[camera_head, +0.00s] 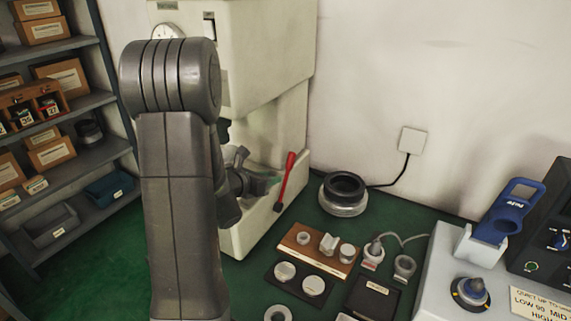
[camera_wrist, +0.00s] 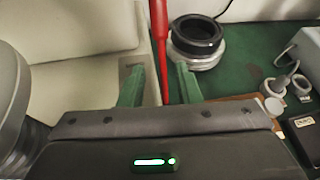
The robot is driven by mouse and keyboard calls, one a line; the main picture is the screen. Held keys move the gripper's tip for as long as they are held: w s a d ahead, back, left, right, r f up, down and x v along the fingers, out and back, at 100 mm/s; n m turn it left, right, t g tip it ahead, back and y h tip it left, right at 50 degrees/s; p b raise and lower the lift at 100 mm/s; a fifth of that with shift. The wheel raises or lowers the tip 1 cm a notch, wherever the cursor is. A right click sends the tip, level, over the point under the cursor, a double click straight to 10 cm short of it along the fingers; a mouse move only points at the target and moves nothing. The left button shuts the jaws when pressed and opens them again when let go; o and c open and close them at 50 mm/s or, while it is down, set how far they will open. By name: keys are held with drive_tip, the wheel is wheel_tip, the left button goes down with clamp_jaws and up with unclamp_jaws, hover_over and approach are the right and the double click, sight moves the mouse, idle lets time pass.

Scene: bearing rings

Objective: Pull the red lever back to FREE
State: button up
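The red lever (camera_head: 285,185) stands at the lower right side of the cream machine (camera_head: 262,135), tilted slightly, its thicker end up. In the wrist view the red lever (camera_wrist: 160,45) runs down between my two green fingers. My gripper (camera_wrist: 160,78) is open, with a visible gap between the lever and each finger. In the head view my gripper (camera_head: 268,181) is just left of the lever, partly hidden by my arm. The lever's lower end is hidden behind my gripper in the wrist view. I see no readable FREE mark.
A dark ring on a metal base (camera_head: 344,193) stands right of the lever. A wooden block with small parts (camera_head: 318,262) lies in front of it on the green bench. A grey console (camera_head: 450,280) is at the right, shelves (camera_head: 75,140) at the left.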

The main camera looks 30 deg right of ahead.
sight(287, 166)
drive_tip(key=d, duration=0.2)
drive_tip(key=w+d+p, duration=0.1)
drive_tip(key=d, duration=0.1)
drive_tip(key=w+d+p, duration=0.1)
drive_tip(key=d, duration=0.1)
drive_tip(key=shift+d+r, duration=0.1)
drive_tip(key=shift+d, duration=0.25)
drive_tip(key=shift+w+d+f+p, duration=0.25)
drive_tip(key=shift+d+f+p, duration=0.05)
drive_tip(key=shift+d, duration=0.2)
clamp_jaws()
